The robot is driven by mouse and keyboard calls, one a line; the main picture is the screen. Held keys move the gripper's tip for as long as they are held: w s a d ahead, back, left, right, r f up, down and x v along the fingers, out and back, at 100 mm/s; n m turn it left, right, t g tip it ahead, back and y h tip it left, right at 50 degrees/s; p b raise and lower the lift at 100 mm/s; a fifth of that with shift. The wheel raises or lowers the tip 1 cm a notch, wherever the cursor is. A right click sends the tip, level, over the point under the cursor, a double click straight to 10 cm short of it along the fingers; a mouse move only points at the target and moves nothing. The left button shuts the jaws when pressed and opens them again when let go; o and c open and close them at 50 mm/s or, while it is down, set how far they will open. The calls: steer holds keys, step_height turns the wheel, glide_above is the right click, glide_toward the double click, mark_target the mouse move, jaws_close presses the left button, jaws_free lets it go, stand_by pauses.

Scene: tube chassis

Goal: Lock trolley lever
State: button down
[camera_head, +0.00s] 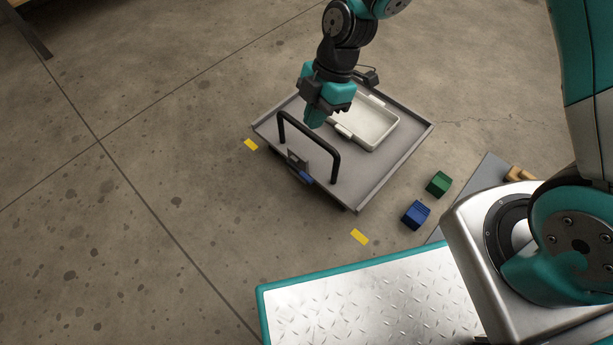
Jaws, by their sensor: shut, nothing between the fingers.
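The trolley (360,199) is a low grey platform with raised edges on the floor, with a black handle frame (312,134) along its near left side. A blue lever (305,177) sits at the base of that handle, beside a small dark bracket (296,158). Whether the lever is locked cannot be told. My gripper (314,121) points down over the trolley, behind the handle's top bar, apart from the lever. Its fingers are shut and hold nothing. The trolley's wheels are mostly hidden.
A white tray (382,146) lies on the trolley behind my gripper. A green block (438,183) and a blue block (415,214) stand on the floor at right. Yellow marks (359,237) lie near the trolley's corners. The floor at left is clear.

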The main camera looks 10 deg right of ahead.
step_height(320, 180, down, 6)
steer(key=shift+w+r+n, duration=0.15)
steer(key=shift+r+n, duration=0.05)
steer(key=shift+n, duration=0.8)
steer(key=shift+f+b, duration=0.1)
steer(key=shift+b, duration=0.2)
steer(key=b, duration=0.7)
glide_above(307, 176)
steer(key=a, duration=0.2)
step_height(307, 176, down, 10)
steer(key=shift+d+f+b, duration=0.7)
steer(key=shift+f, duration=0.3)
steer(key=shift+d+f+b, duration=0.25)
steer(key=shift+f+b, duration=0.05)
steer(key=shift+f, duration=0.05)
